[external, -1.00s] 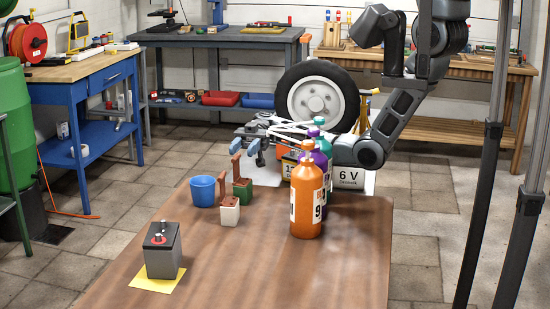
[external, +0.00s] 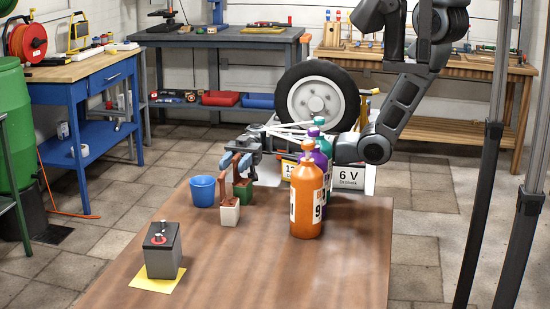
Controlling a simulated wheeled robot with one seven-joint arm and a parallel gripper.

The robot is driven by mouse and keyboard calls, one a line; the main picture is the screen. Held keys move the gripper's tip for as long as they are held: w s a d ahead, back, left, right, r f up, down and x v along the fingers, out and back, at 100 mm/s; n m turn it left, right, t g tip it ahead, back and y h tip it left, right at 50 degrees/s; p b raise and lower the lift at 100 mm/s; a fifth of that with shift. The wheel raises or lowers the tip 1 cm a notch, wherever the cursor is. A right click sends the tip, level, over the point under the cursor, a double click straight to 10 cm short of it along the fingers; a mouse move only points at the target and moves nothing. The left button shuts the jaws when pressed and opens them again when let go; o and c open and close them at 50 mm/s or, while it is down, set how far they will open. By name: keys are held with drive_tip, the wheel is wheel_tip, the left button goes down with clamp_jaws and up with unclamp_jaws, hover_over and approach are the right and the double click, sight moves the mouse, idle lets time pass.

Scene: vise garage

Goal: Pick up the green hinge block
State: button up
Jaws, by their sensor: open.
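The green hinge block (external: 244,191) stands on the brown table, just behind and right of the white hinge block (external: 230,214). Each has a brown upright part on top. My gripper (external: 235,161) is open, with its blue fingertips beside the upper end of the green block's brown part. The fingers partly overlap this part, and I cannot tell whether they touch it or stand on both sides of it.
A blue cup (external: 203,191) stands just left of the blocks. Orange (external: 307,205), purple and green bottles stand close on the right. A grey battery (external: 161,255) is on a yellow sheet at front left. The middle front of the table is clear.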

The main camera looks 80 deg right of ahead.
clamp_jaws()
idle(0.6)
